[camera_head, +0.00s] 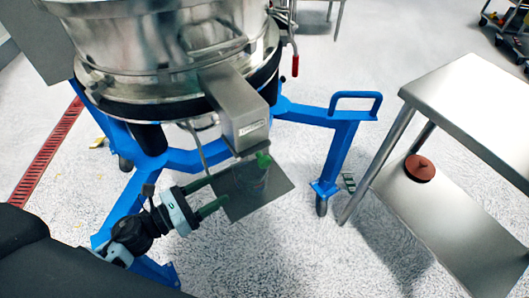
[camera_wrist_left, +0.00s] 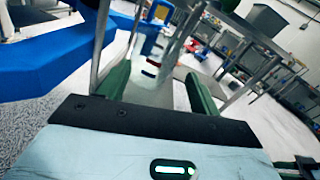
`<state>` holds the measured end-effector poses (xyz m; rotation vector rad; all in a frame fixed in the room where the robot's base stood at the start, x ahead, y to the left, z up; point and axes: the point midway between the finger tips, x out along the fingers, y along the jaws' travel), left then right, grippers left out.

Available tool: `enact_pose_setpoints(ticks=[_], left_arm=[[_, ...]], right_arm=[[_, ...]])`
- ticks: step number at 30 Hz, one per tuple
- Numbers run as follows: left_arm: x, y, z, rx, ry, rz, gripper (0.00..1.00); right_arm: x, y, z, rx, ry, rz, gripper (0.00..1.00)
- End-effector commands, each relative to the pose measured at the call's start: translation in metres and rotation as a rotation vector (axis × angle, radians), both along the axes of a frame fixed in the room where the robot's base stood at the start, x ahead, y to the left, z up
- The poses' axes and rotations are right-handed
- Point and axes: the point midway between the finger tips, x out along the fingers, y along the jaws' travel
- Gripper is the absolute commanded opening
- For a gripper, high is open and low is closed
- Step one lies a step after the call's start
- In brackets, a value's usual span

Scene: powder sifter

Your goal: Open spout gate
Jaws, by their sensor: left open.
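The powder sifter is a large steel drum (camera_head: 160,50) on a blue frame. Its boxy steel spout (camera_head: 236,108) slopes down toward the front. Under the spout's mouth is a flat dark grey plate (camera_head: 268,202), with a small green part (camera_head: 263,159) and a faint, see-through shape above it. I cannot tell which part is the gate. My left gripper (camera_head: 221,192) comes in from the left, low beside the plate, its green fingers apart. In the left wrist view the fingers (camera_wrist_left: 158,88) are spread, with a pale surface between them. My right gripper does not show.
A blue frame leg with a handle (camera_head: 355,98) and caster stands right of the spout. A steel table (camera_head: 478,95) is further right, with a red-brown round item (camera_head: 420,168) on its lower shelf. A red-tipped lever (camera_head: 295,66) hangs behind the spout. Front floor is clear.

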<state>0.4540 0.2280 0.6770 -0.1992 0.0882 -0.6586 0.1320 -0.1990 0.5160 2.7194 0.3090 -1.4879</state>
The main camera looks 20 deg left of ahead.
Motion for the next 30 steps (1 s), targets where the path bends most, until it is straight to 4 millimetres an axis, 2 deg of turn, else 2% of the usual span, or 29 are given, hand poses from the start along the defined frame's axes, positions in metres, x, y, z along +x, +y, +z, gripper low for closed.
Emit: enact_pose_setpoints(ticks=[1,3,9,18,24,26,30], left_arm=[[-0.004,-0.006,0.002,-0.076,0.067,0.034,0.57],[-0.01,-0.013,0.0,-0.202,0.177,0.096,0.48],[-0.027,-0.03,-0.006,-0.565,0.453,0.274,0.48],[-0.059,-0.049,-0.008,-1.086,0.743,0.533,0.48],[-0.044,-0.078,-0.004,-1.269,0.7,0.597,0.48],[-0.036,-0.087,0.004,-1.303,0.651,0.59,0.48],[-0.02,-0.105,0.033,-1.404,0.513,0.551,0.48]], right_arm=[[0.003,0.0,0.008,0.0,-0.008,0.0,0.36],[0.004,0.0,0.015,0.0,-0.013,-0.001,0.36],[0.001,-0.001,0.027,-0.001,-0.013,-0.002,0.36],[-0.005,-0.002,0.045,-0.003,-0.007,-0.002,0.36],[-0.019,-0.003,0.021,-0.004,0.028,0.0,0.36],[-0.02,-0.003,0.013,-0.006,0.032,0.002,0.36],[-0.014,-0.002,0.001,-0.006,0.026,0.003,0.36]])
